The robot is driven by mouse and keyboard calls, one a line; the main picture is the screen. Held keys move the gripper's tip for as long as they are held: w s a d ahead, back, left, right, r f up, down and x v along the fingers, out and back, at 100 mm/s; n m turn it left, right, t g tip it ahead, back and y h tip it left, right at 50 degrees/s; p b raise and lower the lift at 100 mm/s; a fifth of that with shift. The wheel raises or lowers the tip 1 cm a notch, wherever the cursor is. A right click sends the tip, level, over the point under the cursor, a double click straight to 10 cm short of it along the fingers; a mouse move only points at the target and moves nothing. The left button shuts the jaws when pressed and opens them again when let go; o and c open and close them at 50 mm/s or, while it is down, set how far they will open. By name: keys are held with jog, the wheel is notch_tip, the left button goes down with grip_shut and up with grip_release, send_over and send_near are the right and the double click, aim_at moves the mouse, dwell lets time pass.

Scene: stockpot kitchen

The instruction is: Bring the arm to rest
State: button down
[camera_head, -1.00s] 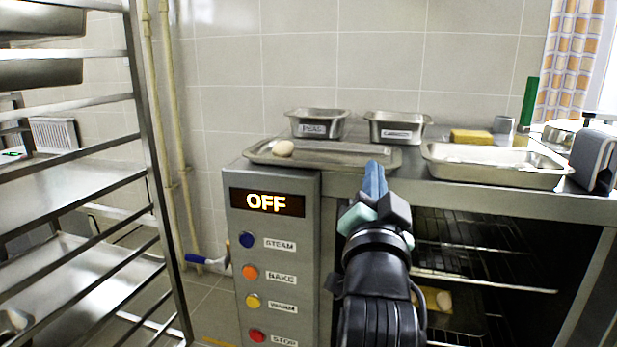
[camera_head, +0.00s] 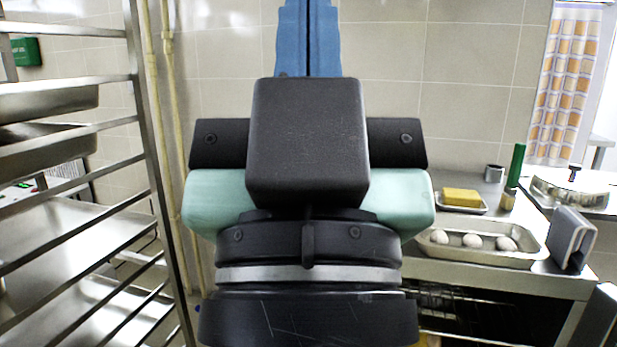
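My gripper (camera_head: 308,40) stands upright, large and close in front of the camera, in the middle of the view. Its two blue fingers point up, lie side by side with only a thin dark line between them, and run to the top edge. No object shows between them. The black wrist below hides the middle of the counter and most of the oven.
On the right, a metal tray (camera_head: 440,252) with three pale round pieces stands on the counter. Behind it are a yellow sponge (camera_head: 461,196) and a green-handled brush (camera_head: 515,165). A grey box-like item (camera_head: 572,238) is beside the tray. A metal rack (camera_head: 150,150) stands at left.

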notch_tip(320, 180, up, 25)
jog(key=p, duration=2.2)
jog(key=shift+p, duration=0.3)
